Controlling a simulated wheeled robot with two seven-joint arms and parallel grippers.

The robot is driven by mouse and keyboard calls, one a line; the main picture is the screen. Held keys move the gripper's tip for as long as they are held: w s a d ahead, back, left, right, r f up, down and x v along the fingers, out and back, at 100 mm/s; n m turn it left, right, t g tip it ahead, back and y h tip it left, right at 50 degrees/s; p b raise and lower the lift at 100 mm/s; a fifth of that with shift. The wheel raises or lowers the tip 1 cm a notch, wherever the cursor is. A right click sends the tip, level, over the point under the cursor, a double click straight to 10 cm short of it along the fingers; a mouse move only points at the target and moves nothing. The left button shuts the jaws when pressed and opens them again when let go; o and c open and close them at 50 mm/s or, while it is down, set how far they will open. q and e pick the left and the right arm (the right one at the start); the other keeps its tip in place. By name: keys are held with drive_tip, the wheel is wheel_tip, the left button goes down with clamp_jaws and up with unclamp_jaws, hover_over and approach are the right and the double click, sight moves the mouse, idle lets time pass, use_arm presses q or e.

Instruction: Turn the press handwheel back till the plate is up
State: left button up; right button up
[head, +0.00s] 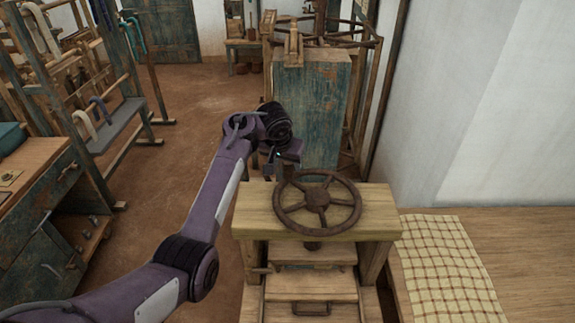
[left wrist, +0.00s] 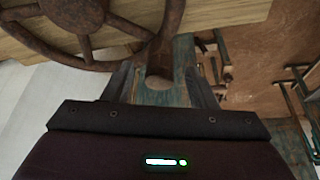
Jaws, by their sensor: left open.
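The press handwheel (head: 317,203) is a rusty brown spoked wheel lying flat above the thick wooden top beam (head: 376,221) of the press. A short screw shows below the beam, over a wooden board (head: 314,254) that looks like the plate. The gap under the board is hard to judge. My left gripper (head: 285,162) is at the wheel's far left edge. In the left wrist view its open fingers (left wrist: 162,85) stand on either side of a rusty, rounded part at the wheel's rim (left wrist: 150,55). Contact cannot be told. My right gripper is out of view.
A table with a checked cloth (head: 447,270) stands to the right. A worn blue-green cabinet (head: 325,100) stands behind. A workbench (head: 40,170) is at left, with open floor between.

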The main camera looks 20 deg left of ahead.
sight(289, 167)
use_arm(q)
drive_tip(key=x, duration=0.2)
drive_tip(key=w+x, duration=0.1)
drive_tip(key=x, duration=0.2)
drive_tip(key=shift+r, duration=0.3)
drive_tip(key=shift+s+r, duration=0.3)
drive_tip(key=shift+s, duration=0.2)
drive_tip(key=shift+c, duration=0.3)
drive_tip(key=shift+w+f, duration=0.15)
drive_tip(key=shift+w, duration=0.05)
clamp_jaws()
